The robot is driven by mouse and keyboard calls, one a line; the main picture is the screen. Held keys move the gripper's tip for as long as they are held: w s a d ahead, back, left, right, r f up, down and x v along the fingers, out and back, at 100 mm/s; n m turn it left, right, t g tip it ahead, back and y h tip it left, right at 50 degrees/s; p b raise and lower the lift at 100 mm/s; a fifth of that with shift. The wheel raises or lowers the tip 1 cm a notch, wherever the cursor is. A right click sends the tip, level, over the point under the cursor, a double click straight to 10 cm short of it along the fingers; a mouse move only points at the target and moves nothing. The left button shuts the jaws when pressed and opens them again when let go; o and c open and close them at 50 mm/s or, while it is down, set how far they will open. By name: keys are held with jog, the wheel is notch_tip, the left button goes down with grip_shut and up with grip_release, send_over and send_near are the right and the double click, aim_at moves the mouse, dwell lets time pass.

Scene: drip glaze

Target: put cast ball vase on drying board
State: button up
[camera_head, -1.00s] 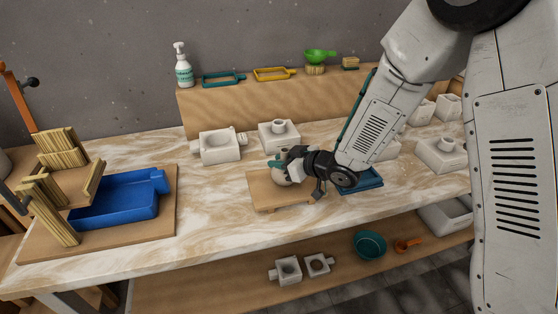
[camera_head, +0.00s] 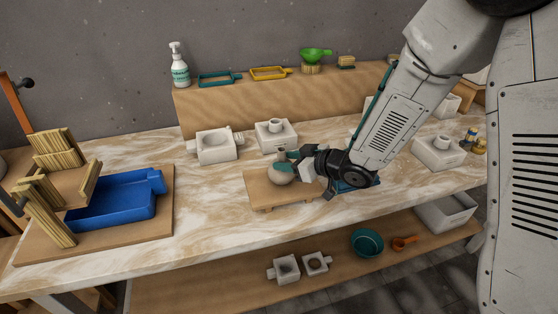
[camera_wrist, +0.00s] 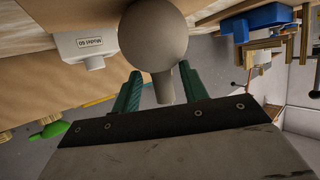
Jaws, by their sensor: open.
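The cast ball vase (camera_head: 281,176) is a pale grey ball with a narrow neck. It rests on the drying board (camera_head: 262,195), a light wooden board on the marbled table. My gripper (camera_head: 292,157) is open at the right of the vase, its green fingers near the neck. In the wrist view the vase's ball (camera_wrist: 155,38) and neck (camera_wrist: 164,85) show between and beyond the two open fingers (camera_wrist: 161,90). A gap shows on each side of the neck.
White moulds (camera_head: 217,146) stand behind the board, with one more (camera_head: 276,134) closer to it. A blue tray (camera_head: 355,183) lies partly under my arm at the right. A larger blue tub (camera_head: 115,200) is at the left. Clear tabletop lies between tub and board.

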jog(key=s+d+r+m+h, duration=0.2)
jog(key=s+d+r+h, duration=0.15)
jog(key=d, duration=0.45)
jog(key=s+d+r+m+h, duration=0.3)
jog(key=d+r+h, duration=0.15)
jog(key=d, duration=0.35)
jog(key=s+d+r+m+h, duration=0.2)
jog(key=s+d+r+h, duration=0.25)
jog(key=d, duration=0.35)
jog(key=s+r+m+g+y, duration=0.1)
jog(key=s+r+m+g, duration=0.1)
jog(key=s, duration=0.9)
jog(key=s+r+m+g, duration=0.1)
jog(key=s+g, duration=0.4)
jog(key=s, duration=0.6)
jog(key=shift+a+r+m+y, duration=0.2)
jog(key=shift+r+m+y, duration=0.2)
jog(key=shift+r, duration=0.45)
